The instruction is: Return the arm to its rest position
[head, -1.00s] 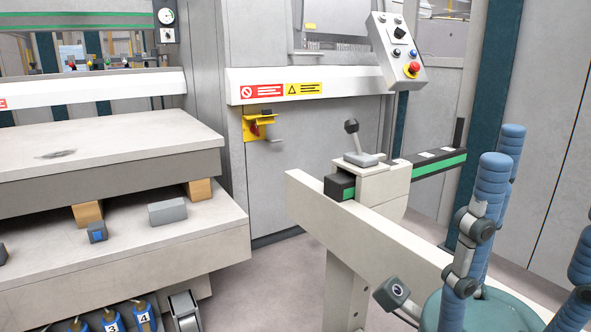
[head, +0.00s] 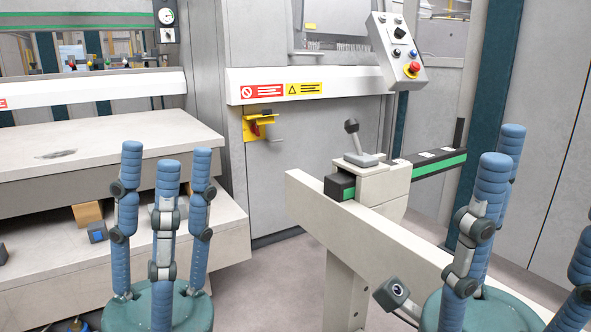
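My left gripper (head: 165,165) has come up at the lower left of the head view. Its three blue segmented fingers point up from a teal palm, stand apart and hold nothing. It is in front of the work table and hides part of its lower shelf. My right gripper (head: 520,200) is at the lower right, partly cut off by the picture edge. Its blue fingers are also spread and upright with nothing between them. Both arms are hidden below the picture.
A layered table (head: 60,140) stands at left, with a wooden block (head: 88,212) between its levels. A beige beam (head: 385,240) carries a joystick (head: 353,138) near my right gripper. A control box (head: 397,50) with a red button hangs above. Floor (head: 275,275) shows between the table and beam.

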